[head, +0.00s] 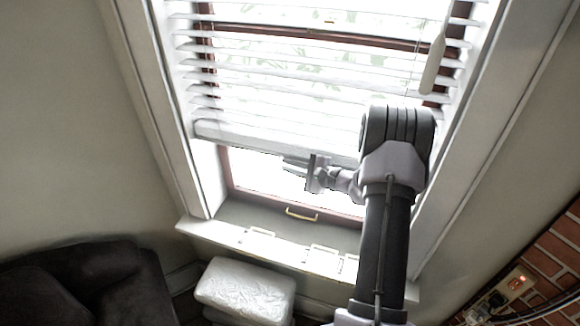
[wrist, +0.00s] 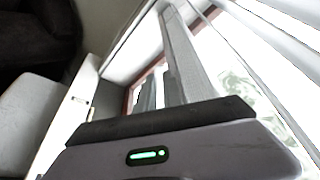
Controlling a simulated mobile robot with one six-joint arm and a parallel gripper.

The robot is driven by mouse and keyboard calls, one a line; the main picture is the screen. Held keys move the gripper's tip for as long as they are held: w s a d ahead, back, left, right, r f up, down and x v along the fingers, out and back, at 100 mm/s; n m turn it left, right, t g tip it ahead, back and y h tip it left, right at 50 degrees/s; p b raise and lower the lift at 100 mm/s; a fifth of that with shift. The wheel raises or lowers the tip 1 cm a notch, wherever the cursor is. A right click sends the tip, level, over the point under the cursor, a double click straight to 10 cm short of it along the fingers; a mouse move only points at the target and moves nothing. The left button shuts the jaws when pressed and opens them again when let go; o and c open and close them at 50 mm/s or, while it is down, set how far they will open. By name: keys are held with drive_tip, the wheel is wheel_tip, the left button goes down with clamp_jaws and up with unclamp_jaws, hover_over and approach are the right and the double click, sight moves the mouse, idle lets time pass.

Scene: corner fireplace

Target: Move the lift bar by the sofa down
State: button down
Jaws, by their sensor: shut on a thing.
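The lift bar (head: 235,138) is the pale bottom rail of the white window blind. It hangs above the sill, tilted in the picture, with a bright strip of window glass below it. My gripper (head: 293,163) reaches in from the right at the bar's lower edge and is shut on it. In the wrist view the bar (wrist: 187,60) runs away from my gripper as a long grey strip, and the dark fingers (wrist: 150,93) show only in part. My arm hides the bar's right end in the head view. The dark sofa (head: 85,285) is at the lower left.
Blind slats (head: 300,65) hang above the bar, with a white tassel (head: 433,62) at the right. The sill (head: 285,250) has several small handles. A white cushioned stool (head: 245,290) stands below it, and a brick wall (head: 560,240) is at the lower right.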

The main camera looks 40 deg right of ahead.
wheel_tip(320, 180, down, 34)
drive_tip(key=b, duration=2.3)
drive_tip(key=shift+r, duration=0.1)
drive_tip(key=shift+f+b, duration=0.45)
drive_tip(key=shift+f, duration=0.45)
drive_tip(key=c, duration=1.5)
unclamp_jaws()
drive_tip(key=shift+r, duration=0.1)
drive_tip(key=shift+s, duration=0.15)
drive_tip(key=p+v, duration=0.5)
drive_tip(key=v, duration=1.2)
drive_tip(key=shift+s+d, duration=0.1)
